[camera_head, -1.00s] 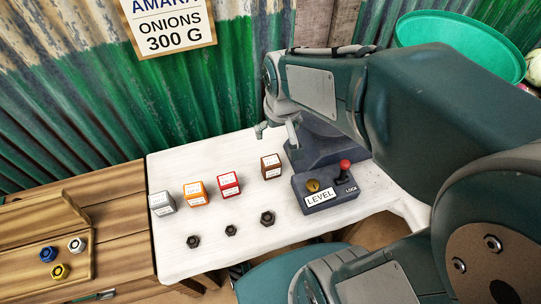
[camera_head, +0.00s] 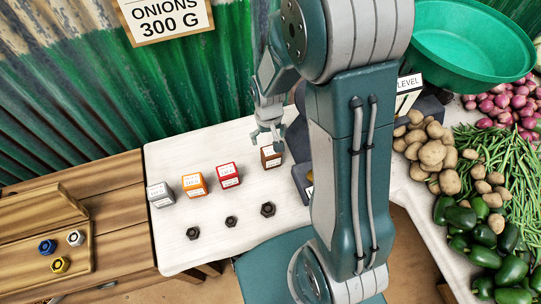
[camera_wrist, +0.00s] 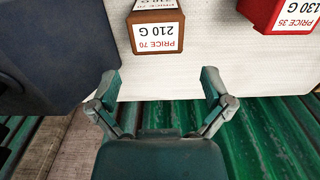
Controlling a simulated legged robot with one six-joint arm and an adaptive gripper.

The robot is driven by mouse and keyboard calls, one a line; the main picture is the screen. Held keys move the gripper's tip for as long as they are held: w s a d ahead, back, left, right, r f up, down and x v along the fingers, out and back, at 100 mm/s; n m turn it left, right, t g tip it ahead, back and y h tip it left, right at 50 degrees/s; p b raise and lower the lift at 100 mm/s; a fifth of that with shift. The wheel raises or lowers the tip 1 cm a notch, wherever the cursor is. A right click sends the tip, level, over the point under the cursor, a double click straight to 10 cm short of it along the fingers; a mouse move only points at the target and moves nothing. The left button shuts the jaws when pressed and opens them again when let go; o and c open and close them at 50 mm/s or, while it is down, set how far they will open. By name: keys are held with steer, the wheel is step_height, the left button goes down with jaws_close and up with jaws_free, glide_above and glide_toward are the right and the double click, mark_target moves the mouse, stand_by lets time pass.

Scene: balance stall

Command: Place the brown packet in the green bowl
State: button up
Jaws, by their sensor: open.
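The brown packet (camera_head: 270,158) stands on the white table, with my gripper (camera_head: 268,138) just behind and above it in the head view. In the wrist view the brown packet (camera_wrist: 156,28) carries a label reading 210 G and lies ahead of the fingertips. My gripper (camera_wrist: 161,88) is open there, with nothing between its fingers. The green bowl (camera_head: 470,45) is at the upper right of the head view, beyond my arm. The part of it that shows inside looks empty.
A red packet (camera_head: 228,175), an orange packet (camera_head: 194,185) and a grey packet (camera_head: 160,195) stand left of the brown one. Several dark nuts (camera_head: 231,222) lie in front. A dark level box (camera_head: 301,178) is close on the right, partly behind my arm. Potatoes (camera_head: 432,150) and peppers (camera_head: 485,235) lie farther right.

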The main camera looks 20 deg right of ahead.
mark_target(271, 150)
steer(key=f, duration=0.2)
steer(key=s+f, duration=0.1)
steer(key=f, duration=0.1)
steer(key=shift+s+d+f, duration=0.15)
steer(key=shift+f, duration=0.55)
steer(key=c, duration=1.1)
